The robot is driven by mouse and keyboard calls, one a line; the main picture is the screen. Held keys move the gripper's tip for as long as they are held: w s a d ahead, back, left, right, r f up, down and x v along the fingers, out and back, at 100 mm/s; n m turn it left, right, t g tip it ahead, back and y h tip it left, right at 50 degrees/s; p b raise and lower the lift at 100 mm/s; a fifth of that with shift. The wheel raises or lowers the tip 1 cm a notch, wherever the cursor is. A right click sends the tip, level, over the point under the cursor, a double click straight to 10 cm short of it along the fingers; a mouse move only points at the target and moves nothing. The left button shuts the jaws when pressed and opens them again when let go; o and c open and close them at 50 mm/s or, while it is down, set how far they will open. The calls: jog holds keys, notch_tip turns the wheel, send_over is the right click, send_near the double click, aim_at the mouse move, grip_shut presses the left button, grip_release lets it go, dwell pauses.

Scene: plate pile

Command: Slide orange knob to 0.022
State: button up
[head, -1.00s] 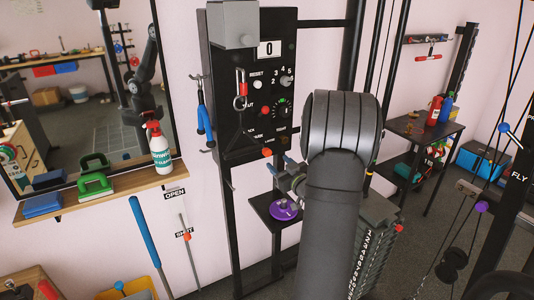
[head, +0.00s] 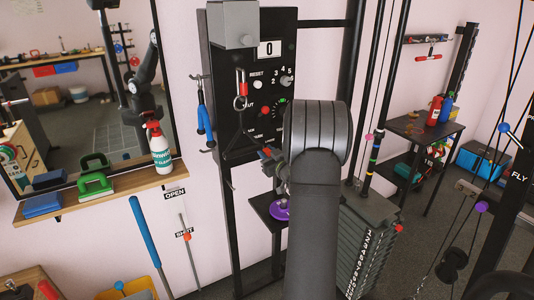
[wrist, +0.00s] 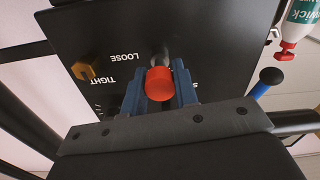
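A red-orange knob (wrist: 160,84) with a grey stem shows in the wrist view, in front of the black panel (wrist: 110,45). The blue fingers of my gripper (wrist: 160,95) stand on either side of it, close to its sides. I cannot tell whether they press on it. In the head view my gripper (head: 270,158) is at the lower right of the black panel (head: 226,100), mostly hidden by my arm. A small orange-red spot beside the fingertips there is too small to tell apart. Another orange knob (head: 187,236) sits on a thin rod by the OPEN and SHUT labels.
An amber knob (wrist: 84,69) is on the panel by LOOSE and TIGHT. A blue-handled clip (head: 205,122) hangs at the panel's left edge. A shelf (head: 110,200) holds a spray bottle (head: 159,150). A purple disc (head: 280,209) lies below my gripper, and a weight stack (head: 365,245) stands right.

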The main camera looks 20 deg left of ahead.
grip_shut()
jog(key=shift+x, duration=1.25)
jog(key=shift+r, duration=0.1)
jog(key=o, duration=0.6)
grip_release()
jog(key=v, duration=1.7)
jog(key=shift+s, duration=0.1)
